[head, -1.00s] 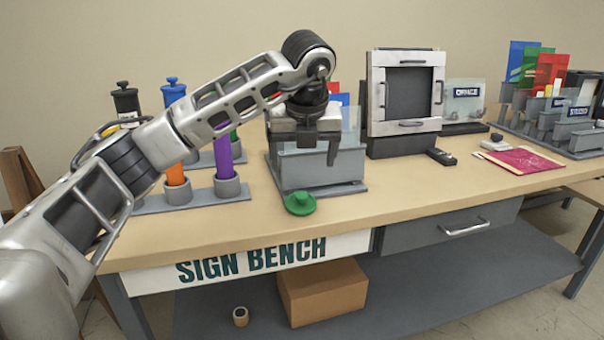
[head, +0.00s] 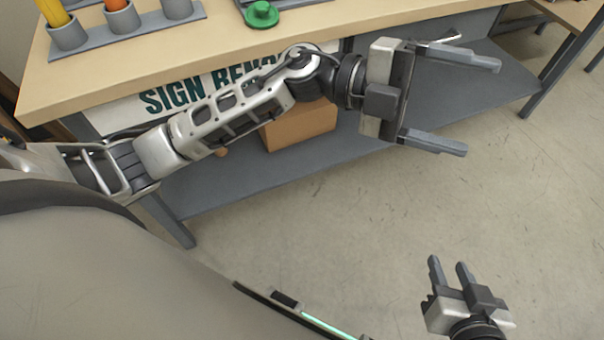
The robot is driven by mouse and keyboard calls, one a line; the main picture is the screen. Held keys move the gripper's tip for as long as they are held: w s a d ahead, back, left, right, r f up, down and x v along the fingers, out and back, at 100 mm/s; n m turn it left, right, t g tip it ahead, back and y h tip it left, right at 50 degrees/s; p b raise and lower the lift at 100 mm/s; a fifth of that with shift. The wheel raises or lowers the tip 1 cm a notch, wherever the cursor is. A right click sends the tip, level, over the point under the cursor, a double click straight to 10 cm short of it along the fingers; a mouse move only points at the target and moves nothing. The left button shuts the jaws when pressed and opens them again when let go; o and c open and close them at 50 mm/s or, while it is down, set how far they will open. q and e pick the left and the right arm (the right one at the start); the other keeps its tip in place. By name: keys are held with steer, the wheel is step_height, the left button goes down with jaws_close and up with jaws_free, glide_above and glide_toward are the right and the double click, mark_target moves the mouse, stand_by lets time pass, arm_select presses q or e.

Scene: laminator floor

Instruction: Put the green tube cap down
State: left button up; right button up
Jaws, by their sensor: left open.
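The green tube cap (head: 262,14) rests on the wooden bench top (head: 330,18) near its front edge, at the top of the head view. Nothing touches it from above. My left gripper (head: 482,108) is open and empty, out in front of the bench, to the right of and lower in the picture than the cap. Its two grey fingers are wide apart and point right. My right gripper (head: 448,263) is low in the picture over the floor, far from the cap, with a gap between its fingers and nothing in it.
A cardboard box (head: 300,127) sits on the lower shelf (head: 225,178), partly behind my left arm. The floor (head: 330,220) right of my base is clear.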

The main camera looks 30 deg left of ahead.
arm_select(q)
steer(key=w+a+f+n+t+y, duration=0.1)
steer(key=a+f+n+t+y, duration=0.45)
steer(key=n+t, duration=0.55)
steer(key=w+a+f+n+t+y, duration=0.1)
steer(key=a+f+n+t+y, duration=0.5)
steer(key=n, duration=0.9)
steer(key=s+a+f+n+g+y, duration=0.3)
steer(key=s+f+n+g+y, duration=0.1)
steer(key=s+f, duration=0.6)
step_height(320, 180, down, 3)
steer(key=shift+s+a+r+n+g, duration=0.15)
steer(key=shift+s+a+n+g, duration=0.2)
steer(key=shift+g, duration=0.45)
